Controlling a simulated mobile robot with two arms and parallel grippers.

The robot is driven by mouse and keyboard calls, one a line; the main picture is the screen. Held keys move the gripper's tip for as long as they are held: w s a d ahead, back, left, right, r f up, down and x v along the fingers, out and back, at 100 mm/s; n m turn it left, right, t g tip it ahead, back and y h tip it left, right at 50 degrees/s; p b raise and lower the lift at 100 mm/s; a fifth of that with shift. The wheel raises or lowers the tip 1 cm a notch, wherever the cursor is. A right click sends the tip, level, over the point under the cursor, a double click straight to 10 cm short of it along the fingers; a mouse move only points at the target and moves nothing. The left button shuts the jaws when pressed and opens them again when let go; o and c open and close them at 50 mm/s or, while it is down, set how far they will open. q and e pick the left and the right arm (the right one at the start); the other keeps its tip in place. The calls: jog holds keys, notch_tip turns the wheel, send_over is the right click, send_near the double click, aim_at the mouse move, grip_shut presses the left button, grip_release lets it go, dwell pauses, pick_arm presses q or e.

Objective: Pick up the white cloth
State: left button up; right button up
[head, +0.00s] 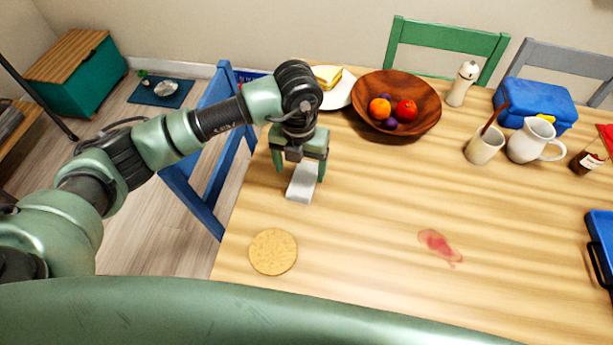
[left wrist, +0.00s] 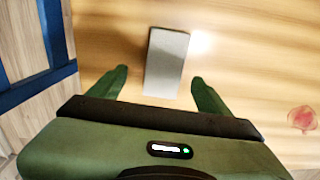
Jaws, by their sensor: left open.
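The white cloth (head: 301,185) is a small folded rectangle lying on the wooden table near its left edge. In the left wrist view the cloth (left wrist: 166,62) lies ahead of and between the two green fingers. My left gripper (head: 299,172) is over the cloth, fingers pointing down, one on each side of it. It is open, with a gap between the fingers and the cloth in the left wrist view (left wrist: 160,90). Whether the fingertips touch the table cannot be told. The gripper hides the cloth's far end in the head view. My right gripper is not in view.
A wooden bowl of fruit (head: 432,118) and a plate with a sandwich (head: 343,98) stand behind the gripper. A round cork mat (head: 273,252) and a red stain (head: 438,245) are nearer. A blue chair (head: 205,192) stands at the left edge. The table's middle is mostly clear.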

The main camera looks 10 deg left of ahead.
aim_at(304, 178)
pick_arm(q)
jog(key=f, duration=0.2)
jog(key=f+p, duration=0.1)
jog(key=f, duration=0.1)
jog(key=shift+w+d, duration=0.3)
jog(key=shift+d, duration=0.05)
jog(key=shift+f, duration=0.35)
jog(key=c, duration=1.4)
jog(key=shift+c, duration=0.3)
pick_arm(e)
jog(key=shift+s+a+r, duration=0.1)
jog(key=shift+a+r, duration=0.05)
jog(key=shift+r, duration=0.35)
